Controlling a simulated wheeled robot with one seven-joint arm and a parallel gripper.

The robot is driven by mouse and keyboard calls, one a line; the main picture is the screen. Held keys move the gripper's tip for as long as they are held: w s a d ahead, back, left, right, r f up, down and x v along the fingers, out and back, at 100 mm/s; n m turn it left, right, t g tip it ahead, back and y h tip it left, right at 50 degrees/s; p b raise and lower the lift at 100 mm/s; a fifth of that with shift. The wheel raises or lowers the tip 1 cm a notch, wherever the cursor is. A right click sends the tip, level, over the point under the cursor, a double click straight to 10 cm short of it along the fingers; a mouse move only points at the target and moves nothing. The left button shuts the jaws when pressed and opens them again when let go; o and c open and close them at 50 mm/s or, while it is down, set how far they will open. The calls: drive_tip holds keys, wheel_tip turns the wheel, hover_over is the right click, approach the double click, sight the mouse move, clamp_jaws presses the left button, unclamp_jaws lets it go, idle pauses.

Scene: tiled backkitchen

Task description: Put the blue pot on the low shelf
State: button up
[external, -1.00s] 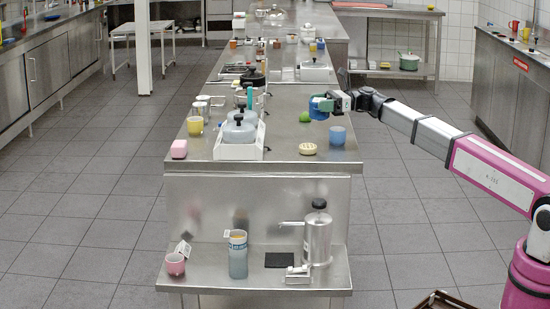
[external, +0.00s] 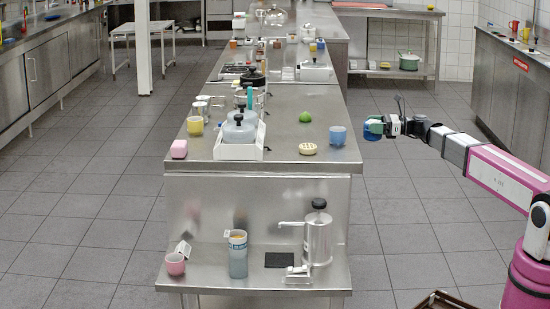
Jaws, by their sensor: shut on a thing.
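My gripper (external: 377,121) is shut on a small blue pot (external: 371,133). It holds the pot in the air just right of the counter's right edge, over the floor, at about counter-top height. The fingers hide part of the pot. The low steel shelf (external: 213,281) juts out at the front end of the counter, below and left of my gripper. On it are a pink mug, a blue-grey cup, a black square and a steel pump dispenser.
On the counter top (external: 280,139), a blue cup (external: 338,135) stands near the right edge, close to my gripper. A green ball-like thing (external: 305,117) and a cream round item (external: 308,149) lie nearby. The shelf's front middle is bare.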

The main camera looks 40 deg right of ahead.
drive_tip(key=s+a+f+n+g+y, duration=0.2)
drive_tip(key=s+a+f+g, duration=0.1)
drive_tip(key=s+a+f, duration=1.2)
wheel_tip(320, 180, up, 35)
drive_tip(key=a, duration=0.2)
drive_tip(key=w+a, duration=0.6)
drive_tip(key=w, duration=0.5)
drive_tip(key=w+a+t, duration=0.1)
drive_tip(key=w+a, duration=0.4)
drive_tip(key=w, duration=0.7)
drive_tip(key=w+a, duration=0.6)
drive_tip(key=w, duration=0.5)
drive_tip(key=shift+m+t+h, duration=0.3)
drive_tip(key=shift+m, duration=0.1)
drive_tip(key=w+d+f, duration=0.2)
drive_tip(key=d+f, duration=0.1)
drive_tip(key=f, duration=0.1)
drive_tip(key=w+d+f, duration=0.2)
drive_tip(key=d+f, duration=0.1)
drive_tip(key=f, duration=0.1)
drive_tip(key=w+d+f, duration=0.2)
drive_tip(key=d+f, duration=0.2)
drive_tip(key=shift+w+f, duration=0.3)
drive_tip(key=shift+f, duration=1.95)
drive_tip(key=shift+f, duration=0.15)
